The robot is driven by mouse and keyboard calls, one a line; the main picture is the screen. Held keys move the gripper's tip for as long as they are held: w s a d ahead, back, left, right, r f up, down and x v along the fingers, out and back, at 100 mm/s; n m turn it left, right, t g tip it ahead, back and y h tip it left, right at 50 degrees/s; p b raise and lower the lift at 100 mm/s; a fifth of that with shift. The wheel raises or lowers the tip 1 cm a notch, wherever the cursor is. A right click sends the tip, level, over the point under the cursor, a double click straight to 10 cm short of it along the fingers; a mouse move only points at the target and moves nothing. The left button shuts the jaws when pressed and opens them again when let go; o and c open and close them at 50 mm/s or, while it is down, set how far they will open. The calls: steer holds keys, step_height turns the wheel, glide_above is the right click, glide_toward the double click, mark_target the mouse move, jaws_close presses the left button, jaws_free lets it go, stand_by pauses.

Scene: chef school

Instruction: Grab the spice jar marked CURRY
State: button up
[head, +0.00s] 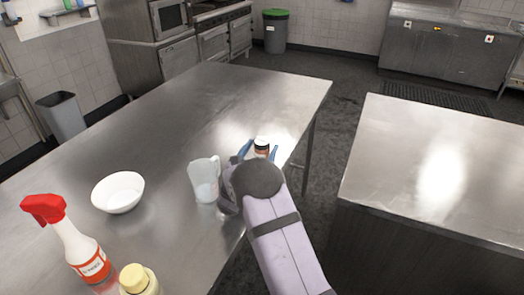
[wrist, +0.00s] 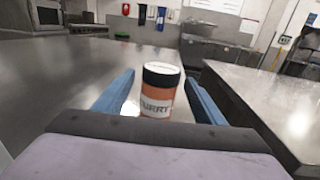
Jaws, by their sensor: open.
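The spice jar marked CURRY (wrist: 158,92) stands upright on the steel table. It has an orange body, a white label with dark letters, and a dark lid with a pale top. In the wrist view it is between the two blue fingers of my gripper (wrist: 162,98), with gaps visible on both sides. In the head view my gripper (head: 259,153) is near the table's right edge. The jar's lid (head: 262,142) shows between the fingers there, and my wrist hides its lower part. My gripper is open.
A clear measuring jug (head: 204,180) stands just left of my gripper. A white bowl (head: 118,192), a spray bottle (head: 75,240) and a yellow-capped bottle (head: 137,280) are further left and nearer. The steel table (head: 215,95) is clear beyond. Another counter (head: 440,150) stands right across a gap.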

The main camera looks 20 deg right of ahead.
steer(key=shift+f+p+x, duration=0.15)
steer(key=shift+p+x, duration=0.45)
steer(key=shift+x, duration=0.7)
steer(key=shift+f+p+x, duration=0.15)
steer(key=shift+p+x, duration=0.4)
steer(key=shift+x, duration=0.7)
steer(key=c, duration=1.2)
